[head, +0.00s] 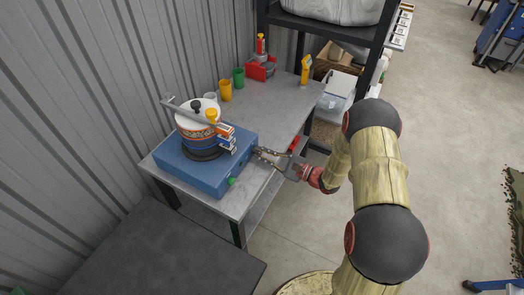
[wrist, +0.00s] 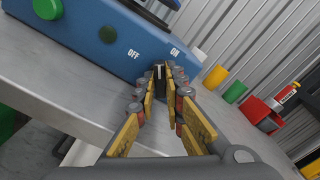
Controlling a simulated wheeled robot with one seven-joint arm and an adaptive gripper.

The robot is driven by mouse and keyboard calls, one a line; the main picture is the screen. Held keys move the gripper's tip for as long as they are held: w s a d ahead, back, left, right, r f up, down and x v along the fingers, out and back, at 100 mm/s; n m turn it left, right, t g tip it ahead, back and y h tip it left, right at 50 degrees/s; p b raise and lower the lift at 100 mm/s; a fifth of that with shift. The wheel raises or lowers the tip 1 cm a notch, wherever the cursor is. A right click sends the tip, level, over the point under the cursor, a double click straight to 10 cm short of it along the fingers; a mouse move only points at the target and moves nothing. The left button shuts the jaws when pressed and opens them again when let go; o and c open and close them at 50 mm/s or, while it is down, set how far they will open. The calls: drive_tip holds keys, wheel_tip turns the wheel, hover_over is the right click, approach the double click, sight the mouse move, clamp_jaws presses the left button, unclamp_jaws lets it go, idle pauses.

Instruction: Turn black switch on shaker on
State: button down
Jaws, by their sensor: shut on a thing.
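The shaker (head: 205,178) is a blue box with a round pot-like stack on top, standing on a grey metal table. Its front panel (wrist: 92,42) shows in the wrist view with white OFF and ON labels. The black switch (wrist: 159,70) is below the labels, mostly hidden between my fingers. I cannot tell which way it is set. My gripper (head: 260,152) is at the right end of the shaker's front. In the wrist view my gripper (wrist: 160,80) has its fingertips closed around the switch.
A green button (head: 232,182) is on the shaker's front. Yellow (head: 225,91) and green (head: 238,77) cups and a red holder (head: 262,68) stand behind on the table (head: 279,102). A corrugated wall is at the left. A dark shelf frame stands at the back right.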

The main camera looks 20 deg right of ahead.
drive_tip(key=m+p, duration=0.2)
drive_tip(key=m, duration=0.2)
drive_tip(key=shift+f+m+p, duration=0.1)
drive_tip(key=shift+m+p, duration=0.85)
drive_tip(key=shift+m, duration=0.65)
drive_tip(key=c, duration=1.9)
unclamp_jaws()
drive_tip(key=v, duration=1.2)
